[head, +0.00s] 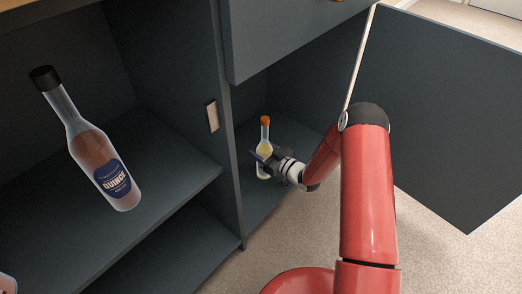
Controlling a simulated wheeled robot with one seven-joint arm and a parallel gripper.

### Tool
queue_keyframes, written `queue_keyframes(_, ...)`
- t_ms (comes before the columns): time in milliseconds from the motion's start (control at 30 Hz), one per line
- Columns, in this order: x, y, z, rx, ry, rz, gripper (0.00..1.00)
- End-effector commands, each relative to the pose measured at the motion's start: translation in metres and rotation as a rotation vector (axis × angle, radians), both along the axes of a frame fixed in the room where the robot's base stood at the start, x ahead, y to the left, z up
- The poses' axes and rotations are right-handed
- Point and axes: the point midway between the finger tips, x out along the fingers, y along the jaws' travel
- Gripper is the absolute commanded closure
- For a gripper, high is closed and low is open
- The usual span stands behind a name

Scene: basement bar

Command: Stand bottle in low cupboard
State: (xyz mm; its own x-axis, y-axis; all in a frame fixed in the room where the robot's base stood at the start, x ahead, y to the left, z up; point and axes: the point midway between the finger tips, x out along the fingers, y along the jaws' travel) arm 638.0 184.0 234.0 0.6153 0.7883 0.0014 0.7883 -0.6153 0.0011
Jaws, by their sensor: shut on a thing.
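A small bottle (265,133) with an orange cap and yellowish contents stands roughly upright inside the low cupboard (300,112), near its left wall. My gripper (262,157) reaches in from the right and is shut on the bottle around its middle. The fingers hide part of the bottle's body. The lower end of the bottle shows just below the fingers, close to the cupboard floor; I cannot tell whether it touches.
The cupboard door (450,120) stands wide open on the right. A drawer front (285,35) overhangs the opening. On the left, an open shelf (165,195) holds a larger bottle labelled Quince (95,150). Carpet (440,255) lies in front.

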Motion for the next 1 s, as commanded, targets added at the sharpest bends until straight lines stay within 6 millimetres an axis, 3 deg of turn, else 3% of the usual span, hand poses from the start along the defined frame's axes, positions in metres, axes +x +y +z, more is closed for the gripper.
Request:
queue_keyframes(167, 0.0, 0.0, -0.001, 0.002, -0.002, 0.0, 0.92)
queue_keyframes(200, 0.0, 0.0, -0.003, 0.0, 0.001, 0.0, 0.45)
queue_keyframes(367, 0.0, 0.0, -0.003, 0.0, 0.001, 0.0, 0.24)
queue_keyframes(700, 0.0, 0.0, 0.001, -0.001, 0.001, 0.0, 0.24)
queue_keyframes(1000, -0.032, -0.043, 0.001, 0.0, 0.005, -0.004, 0.24)
